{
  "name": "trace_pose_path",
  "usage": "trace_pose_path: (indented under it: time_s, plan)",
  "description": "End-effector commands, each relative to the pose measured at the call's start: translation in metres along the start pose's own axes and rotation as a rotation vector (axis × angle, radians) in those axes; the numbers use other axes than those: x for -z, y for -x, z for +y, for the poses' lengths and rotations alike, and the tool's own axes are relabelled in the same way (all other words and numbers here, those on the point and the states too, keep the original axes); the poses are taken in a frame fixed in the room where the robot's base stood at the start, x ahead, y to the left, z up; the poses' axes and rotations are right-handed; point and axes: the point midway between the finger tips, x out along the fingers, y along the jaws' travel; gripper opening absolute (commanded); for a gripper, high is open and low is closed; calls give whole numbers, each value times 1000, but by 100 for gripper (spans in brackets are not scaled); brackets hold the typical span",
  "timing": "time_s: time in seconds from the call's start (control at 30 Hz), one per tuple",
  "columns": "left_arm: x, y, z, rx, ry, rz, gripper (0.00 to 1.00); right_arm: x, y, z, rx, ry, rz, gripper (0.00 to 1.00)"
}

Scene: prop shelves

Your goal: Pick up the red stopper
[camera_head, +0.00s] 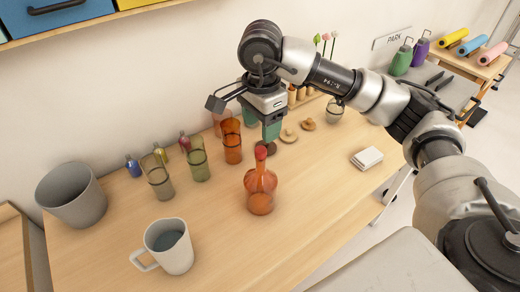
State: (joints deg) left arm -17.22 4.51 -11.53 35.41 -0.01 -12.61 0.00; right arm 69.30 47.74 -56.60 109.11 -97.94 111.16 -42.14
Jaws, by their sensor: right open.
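The red stopper (261,152) sits at the top of the neck of an orange-red glass bottle (260,196). The bottle stands upright on the wooden table (215,238). My right gripper (268,140) reaches in from the right and points down, with its green-grey fingers just above and behind the stopper in the picture. I cannot tell whether a finger touches the stopper. The right gripper is open, and nothing shows held in it. My left gripper is not in view.
Coloured glasses (231,140) and small bottles (133,165) stand along the back. A grey bin (72,195) is at the left, and a white mug (168,248) is at the front. White cards (367,158) lie at the right.

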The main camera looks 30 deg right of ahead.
Motion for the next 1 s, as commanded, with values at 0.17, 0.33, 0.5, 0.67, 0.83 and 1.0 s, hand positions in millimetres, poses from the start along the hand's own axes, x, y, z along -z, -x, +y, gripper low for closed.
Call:
trace_pose_path:
  time_s: [0.17,0.33,0.5,0.67,0.83,1.0]
  plan:
    - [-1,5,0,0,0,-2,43,0,-15,1,-1,0,-1,58]
    - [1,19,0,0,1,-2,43,-2,-32,4,-6,0,-2,58]
    - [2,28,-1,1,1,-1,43,-3,-58,4,-3,0,-3,58]
    - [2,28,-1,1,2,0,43,-4,-68,4,1,0,-3,58]
    - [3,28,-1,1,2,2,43,-4,-68,4,1,0,-3,58]
    - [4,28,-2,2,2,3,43,-4,-68,4,1,0,-3,34]
